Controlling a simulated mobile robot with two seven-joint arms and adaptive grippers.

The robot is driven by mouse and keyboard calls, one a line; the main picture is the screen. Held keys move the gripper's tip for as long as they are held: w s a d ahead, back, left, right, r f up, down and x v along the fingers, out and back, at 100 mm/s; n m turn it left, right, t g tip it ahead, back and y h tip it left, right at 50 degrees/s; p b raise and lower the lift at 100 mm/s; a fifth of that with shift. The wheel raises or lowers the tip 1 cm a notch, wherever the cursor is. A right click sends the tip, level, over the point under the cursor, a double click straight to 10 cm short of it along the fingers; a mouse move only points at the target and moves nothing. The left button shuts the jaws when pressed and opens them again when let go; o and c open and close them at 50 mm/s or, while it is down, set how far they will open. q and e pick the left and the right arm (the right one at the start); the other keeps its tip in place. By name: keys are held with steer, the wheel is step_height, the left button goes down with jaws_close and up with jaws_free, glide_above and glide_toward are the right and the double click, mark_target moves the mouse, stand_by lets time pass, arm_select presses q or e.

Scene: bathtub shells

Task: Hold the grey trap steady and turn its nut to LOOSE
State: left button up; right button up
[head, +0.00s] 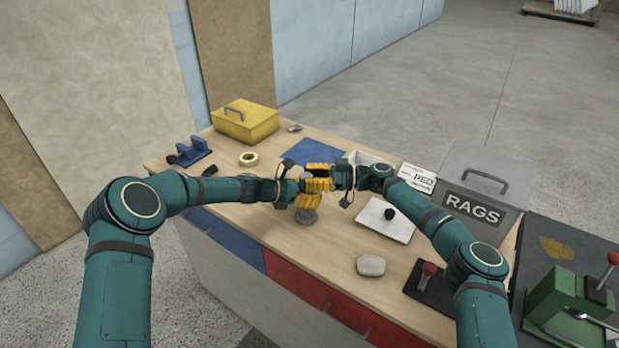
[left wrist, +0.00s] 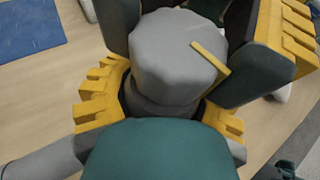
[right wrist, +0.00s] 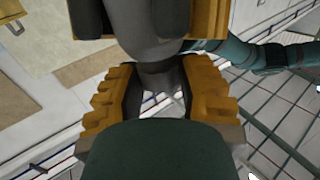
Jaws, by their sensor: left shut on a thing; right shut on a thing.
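The grey trap (head: 306,216) stands upright on the wooden table, its lower part showing below the grippers. My left gripper (head: 308,201) is shut around its body from the left. My right gripper (head: 319,181) is shut at the top from the right, just above the left one. In the left wrist view the faceted grey nut (left wrist: 172,50) with a yellow bar mark (left wrist: 210,59) sits between the right gripper's dark pads. In the right wrist view the grey part (right wrist: 152,40) is partly hidden by fingers. No LOOSE mark is readable.
A blue mat (head: 314,151) lies behind the grippers. A white tray (head: 399,232) with a dark knob, a grey rounded block (head: 371,265) and a red-knobbed lever (head: 429,268) are to the right. The RAGS bin (head: 487,161) stands beyond. A yellow box (head: 245,123) is back left. The front left tabletop is clear.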

steer(key=shift+s+m+t+h, duration=0.15)
steer(key=shift+m+t+h, duration=0.25)
steer(key=shift+m+t, duration=1.4)
steer(key=shift+n+t, duration=0.3)
steer(key=o, duration=1.2)
steer(key=v, duration=1.2)
